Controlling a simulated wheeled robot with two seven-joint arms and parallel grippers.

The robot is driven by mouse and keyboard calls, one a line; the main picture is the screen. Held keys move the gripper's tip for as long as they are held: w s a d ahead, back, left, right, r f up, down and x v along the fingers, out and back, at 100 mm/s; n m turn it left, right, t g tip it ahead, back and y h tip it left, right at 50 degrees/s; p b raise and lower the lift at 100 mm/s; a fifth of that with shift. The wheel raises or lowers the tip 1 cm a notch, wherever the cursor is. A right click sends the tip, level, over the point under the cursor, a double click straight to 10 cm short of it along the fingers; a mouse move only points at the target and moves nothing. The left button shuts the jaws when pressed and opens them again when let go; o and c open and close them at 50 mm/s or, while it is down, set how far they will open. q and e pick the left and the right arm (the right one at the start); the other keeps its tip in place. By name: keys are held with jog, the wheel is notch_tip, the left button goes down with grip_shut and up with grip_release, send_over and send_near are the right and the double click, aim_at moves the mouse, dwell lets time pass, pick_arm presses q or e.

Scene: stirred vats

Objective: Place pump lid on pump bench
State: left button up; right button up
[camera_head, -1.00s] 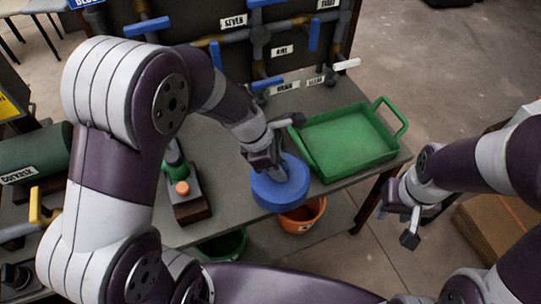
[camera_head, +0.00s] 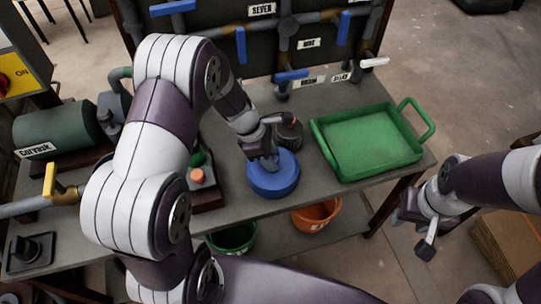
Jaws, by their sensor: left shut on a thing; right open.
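The blue round pump lid (camera_head: 274,181) is at the front middle of the grey pump bench (camera_head: 322,193), left of the green tray. My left gripper (camera_head: 268,160) is shut on the top of the lid, from above. The lid looks level and at or just above the bench top; I cannot tell if it touches. My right gripper (camera_head: 413,232) is open and empty, off the bench's right front edge.
A green tray (camera_head: 367,142) stands on the right of the bench. A dark round part (camera_head: 290,133) stands behind the lid. A small pump with an orange cap (camera_head: 197,176) is left of it. An orange bucket (camera_head: 316,215) and a green bucket (camera_head: 232,238) are below. Valve pipes (camera_head: 283,40) rise behind.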

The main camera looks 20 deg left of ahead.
pick_arm(q)
jog(key=o, duration=1.1)
jog(key=shift+f, duration=0.1)
jog(key=w+p+v, duration=0.1)
jog(key=p+v, duration=0.1)
jog(key=v, duration=1)
jog(key=s+m+y, duration=0.1)
jog(key=s+m, duration=0.3)
jog(key=m, duration=0.3)
jog(key=s+m+y, duration=0.2)
jog(key=s+m, duration=0.2)
jog(key=m, duration=0.2)
jog(key=s+d+m+y, duration=0.1)
jog(key=s+m, duration=0.3)
jog(key=m, duration=0.3)
jog(key=shift+s+r+m, duration=0.2)
jog(key=shift+r+m, duration=0.1)
jog(key=shift+r, duration=0.1)
